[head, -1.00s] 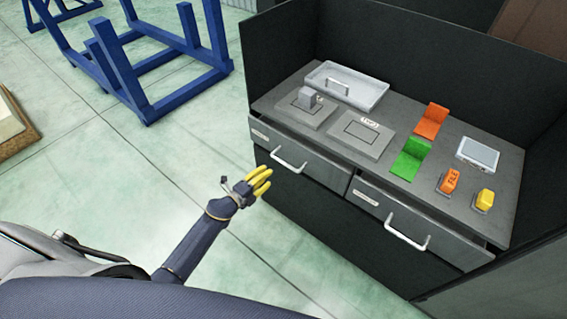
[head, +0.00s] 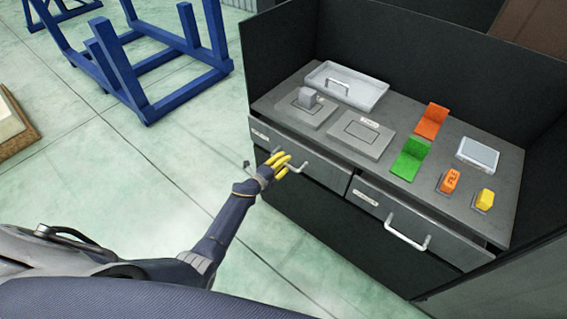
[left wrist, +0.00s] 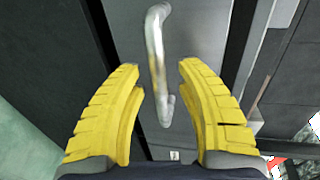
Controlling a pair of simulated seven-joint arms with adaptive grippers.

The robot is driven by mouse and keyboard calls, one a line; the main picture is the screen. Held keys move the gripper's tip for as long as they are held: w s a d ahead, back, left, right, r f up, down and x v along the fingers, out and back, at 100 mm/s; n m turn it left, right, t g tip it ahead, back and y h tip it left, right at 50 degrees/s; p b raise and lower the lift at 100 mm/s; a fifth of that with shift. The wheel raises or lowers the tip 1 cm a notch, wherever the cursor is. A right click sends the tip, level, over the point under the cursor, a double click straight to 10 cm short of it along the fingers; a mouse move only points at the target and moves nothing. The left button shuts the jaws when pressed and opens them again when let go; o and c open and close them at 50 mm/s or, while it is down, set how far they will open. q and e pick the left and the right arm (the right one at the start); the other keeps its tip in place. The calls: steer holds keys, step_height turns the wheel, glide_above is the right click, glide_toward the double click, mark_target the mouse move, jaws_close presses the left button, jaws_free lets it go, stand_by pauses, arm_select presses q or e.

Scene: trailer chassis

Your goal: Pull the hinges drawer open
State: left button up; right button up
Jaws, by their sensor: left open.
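Two grey drawers sit side by side under the worktop: a left drawer (head: 328,172) and a right drawer (head: 372,212). Both look shut. Each has a small label, but I cannot read which says hinges. My left gripper (head: 283,163) is open at the left drawer's handle (head: 299,168). In the left wrist view the silver bar handle (left wrist: 154,45) lies between and ahead of the yellow fingertips of the left gripper (left wrist: 159,70), with a gap on both sides. The drawer front (left wrist: 195,40) is behind it. My right gripper is not in view.
On the worktop are a grey tray (head: 374,93), an orange bracket (head: 431,120), a green bracket (head: 408,160), and orange (head: 449,181) and yellow (head: 485,198) pieces. Dark panels wall the back and right. Blue frames (head: 150,110) stand at the far left. Floor before the drawers is clear.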

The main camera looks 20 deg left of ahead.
arm_select(q)
steer(key=shift+c, duration=0.5)
jaws_close()
